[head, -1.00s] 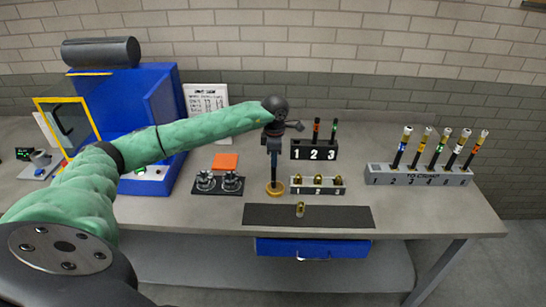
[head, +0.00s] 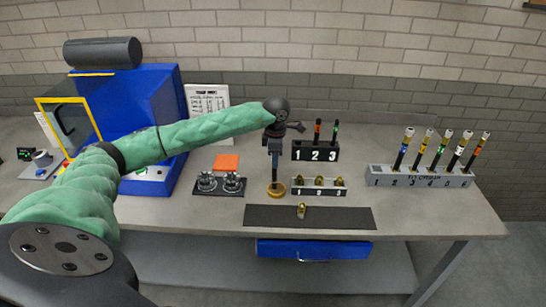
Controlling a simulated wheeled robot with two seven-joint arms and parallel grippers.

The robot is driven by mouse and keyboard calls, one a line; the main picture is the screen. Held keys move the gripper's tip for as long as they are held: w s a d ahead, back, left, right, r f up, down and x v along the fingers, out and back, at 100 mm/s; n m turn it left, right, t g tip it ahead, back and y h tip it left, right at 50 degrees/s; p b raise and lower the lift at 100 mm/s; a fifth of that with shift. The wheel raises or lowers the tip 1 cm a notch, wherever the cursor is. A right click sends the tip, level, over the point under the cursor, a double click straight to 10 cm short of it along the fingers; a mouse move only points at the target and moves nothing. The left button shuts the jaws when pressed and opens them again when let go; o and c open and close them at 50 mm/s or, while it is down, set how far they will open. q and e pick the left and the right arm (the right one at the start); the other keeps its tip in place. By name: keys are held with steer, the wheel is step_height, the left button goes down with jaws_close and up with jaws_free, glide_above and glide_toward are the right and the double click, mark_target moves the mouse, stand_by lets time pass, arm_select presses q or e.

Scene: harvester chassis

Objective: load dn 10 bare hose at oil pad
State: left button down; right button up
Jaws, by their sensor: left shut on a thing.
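My left gripper (head: 274,148) points down above the workbench and is shut on a dark hose (head: 275,172). The hose hangs upright below the jaws. Its lower end is at the round brass-coloured oil pad (head: 275,190); I cannot tell whether it touches the pad or is just above it. The jaws hide the hose's upper part. My right gripper is not in view.
A black rack (head: 315,151) numbered 1 to 3 holds two hoses. A white holder (head: 319,191) has brass fittings. A brass fitting (head: 302,211) is on the dark mat (head: 340,217). A blue machine (head: 150,120) stands left.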

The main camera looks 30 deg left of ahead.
arm_select(q)
steer(key=shift+d+r+p, duration=0.15)
steer(key=shift+r+p, duration=0.25)
steer(key=shift+r, duration=2.3)
steer(key=shift+w, duration=0.1)
